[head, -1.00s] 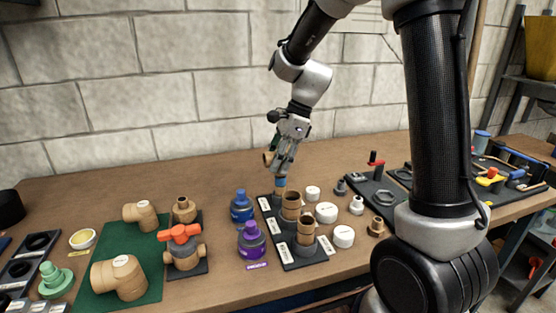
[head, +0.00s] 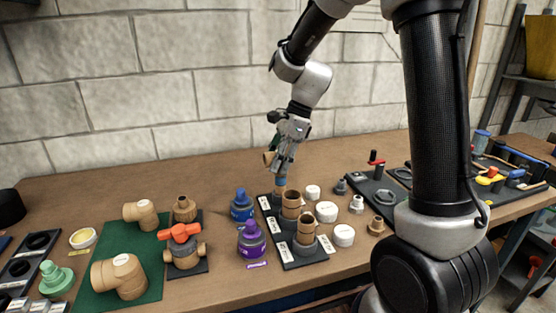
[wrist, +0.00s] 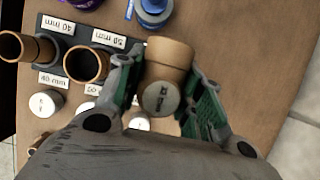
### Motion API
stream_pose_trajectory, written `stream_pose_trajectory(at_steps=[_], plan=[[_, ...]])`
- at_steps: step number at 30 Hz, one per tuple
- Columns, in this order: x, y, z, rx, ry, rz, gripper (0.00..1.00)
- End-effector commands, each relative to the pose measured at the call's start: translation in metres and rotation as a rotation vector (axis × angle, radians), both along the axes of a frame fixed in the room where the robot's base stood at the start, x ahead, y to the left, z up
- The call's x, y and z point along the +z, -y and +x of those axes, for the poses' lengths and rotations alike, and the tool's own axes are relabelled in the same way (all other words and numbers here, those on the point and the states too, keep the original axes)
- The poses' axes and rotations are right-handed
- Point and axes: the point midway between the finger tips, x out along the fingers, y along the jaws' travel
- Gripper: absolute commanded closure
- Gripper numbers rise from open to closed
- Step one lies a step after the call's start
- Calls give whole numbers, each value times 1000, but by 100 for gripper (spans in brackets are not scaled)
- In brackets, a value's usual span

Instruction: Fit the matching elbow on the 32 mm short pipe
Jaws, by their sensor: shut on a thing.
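My gripper (head: 280,168) is shut on a tan elbow (wrist: 168,55), with a finger on each side of it. The elbow's round pale end face carries a small marking too blurred to read surely. In the head view the elbow (head: 268,158) shows just left of the fingers. It is above the far end of the dark rack (head: 287,249), where a short bluish-grey pipe (head: 280,184) stands. I cannot tell whether elbow and pipe touch. The wrist view hides that pipe. Two wider tan pipes, a middle one (head: 291,203) and a front one (head: 306,228), stand nearer.
A blue bottle (head: 242,206) and a purple bottle (head: 251,239) stand left of the rack. White-faced fittings (head: 326,212) stand right of it. A green mat (head: 146,291) with tan elbows and an orange-handled valve (head: 183,250) are further left. The bench behind is clear.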

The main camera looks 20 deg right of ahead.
Motion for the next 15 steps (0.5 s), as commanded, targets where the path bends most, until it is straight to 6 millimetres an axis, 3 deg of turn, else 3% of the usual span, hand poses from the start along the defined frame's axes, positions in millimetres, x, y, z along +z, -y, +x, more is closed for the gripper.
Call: stream_pose_trajectory(at_steps=[15], plan=[[-16, 0, 0, -1, -1, 0, 90]])
